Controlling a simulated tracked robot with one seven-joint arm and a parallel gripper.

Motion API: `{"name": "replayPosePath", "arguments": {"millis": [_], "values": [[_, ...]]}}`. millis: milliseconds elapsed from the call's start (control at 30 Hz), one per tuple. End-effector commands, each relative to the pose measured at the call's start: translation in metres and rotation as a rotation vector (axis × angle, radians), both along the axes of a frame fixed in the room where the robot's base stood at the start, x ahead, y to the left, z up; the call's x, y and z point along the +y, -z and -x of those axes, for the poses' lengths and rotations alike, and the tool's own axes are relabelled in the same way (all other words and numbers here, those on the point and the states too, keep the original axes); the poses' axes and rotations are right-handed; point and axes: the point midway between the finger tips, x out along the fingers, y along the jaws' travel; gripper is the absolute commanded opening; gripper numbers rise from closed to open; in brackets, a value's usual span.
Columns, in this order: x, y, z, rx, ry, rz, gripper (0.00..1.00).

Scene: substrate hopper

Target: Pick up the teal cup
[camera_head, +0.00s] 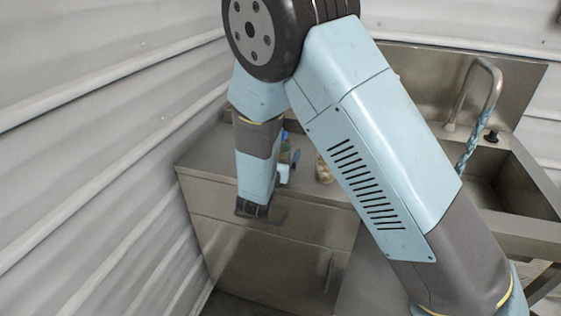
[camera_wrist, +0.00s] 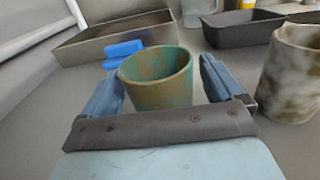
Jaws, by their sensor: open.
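The teal cup (camera_wrist: 160,88) stands upright on the grey counter in the wrist view, its teal surface mottled with brown. My gripper (camera_wrist: 165,85) is open, with one blue finger to the left of the cup and the other to its right. Gaps show between the cup and the fingers, so I cannot see contact. The lower part of the cup is hidden behind the dark edge of my gripper. In the head view my arm hides most of the area around the gripper, and I cannot make out the teal cup there.
A mottled beige cup (camera_wrist: 290,75) stands close on the right. Behind are a metal tray (camera_wrist: 85,45), a blue object (camera_wrist: 124,49) and a dark bin (camera_wrist: 240,32). In the head view, a metal cabinet (camera_head: 275,262) stands beside a sink (camera_head: 505,185), with a corrugated wall (camera_head: 90,150) at left.

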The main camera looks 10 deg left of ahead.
Motion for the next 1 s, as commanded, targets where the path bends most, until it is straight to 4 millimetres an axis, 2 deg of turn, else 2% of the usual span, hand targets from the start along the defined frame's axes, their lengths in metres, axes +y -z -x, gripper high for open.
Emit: {"name": "replayPosePath", "arguments": {"millis": [167,767,1000], "values": [[0.0003,0.0,0.0,0.0,-0.001,0.0,0.94],[0.0005,-0.0001,0.0004,0.0,-0.001,0.0,0.38],[0.0005,-0.0007,0.0003,0.0,-0.001,-0.001,0.37]]}}
